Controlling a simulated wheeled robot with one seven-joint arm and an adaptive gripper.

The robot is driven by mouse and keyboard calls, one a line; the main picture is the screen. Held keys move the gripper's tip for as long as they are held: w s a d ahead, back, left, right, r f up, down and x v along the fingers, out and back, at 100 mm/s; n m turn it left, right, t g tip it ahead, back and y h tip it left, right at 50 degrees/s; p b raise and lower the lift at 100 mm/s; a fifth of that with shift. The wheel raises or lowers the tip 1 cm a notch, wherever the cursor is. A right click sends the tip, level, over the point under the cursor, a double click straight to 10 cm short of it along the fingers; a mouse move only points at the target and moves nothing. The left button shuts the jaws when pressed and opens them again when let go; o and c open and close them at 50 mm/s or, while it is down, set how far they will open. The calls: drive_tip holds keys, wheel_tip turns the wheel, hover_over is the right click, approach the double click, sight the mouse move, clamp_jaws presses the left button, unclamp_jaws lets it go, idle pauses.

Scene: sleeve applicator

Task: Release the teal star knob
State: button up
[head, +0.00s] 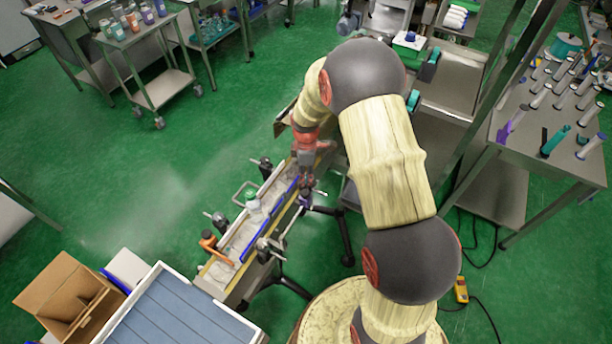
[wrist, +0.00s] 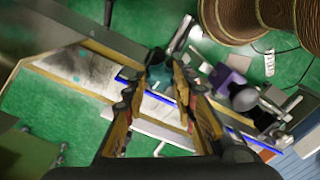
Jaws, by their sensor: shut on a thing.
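In the wrist view my gripper (wrist: 168,66) has its two fingers closed in on the teal star knob (wrist: 161,74). Only a small dark-teal part of the knob shows between the fingertips; the rest is hidden by the fingers. In the head view my gripper (head: 306,178) points down at the far right side of the narrow conveyor, beside its blue guide rail (head: 285,205). The teal knob cannot be made out there.
A purple part (wrist: 236,66) with a grey knob sits close by on the rail hardware. Green floor is open to the left.

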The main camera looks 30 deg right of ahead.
sight(306, 178)
drive_tip(key=shift+w+n, duration=0.1)
drive_tip(key=shift+n, duration=0.5)
drive_tip(key=o, duration=1.1)
drive_tip(key=shift+o, duration=0.3)
wheel_tip(306, 178, up, 12)
idle(0.4)
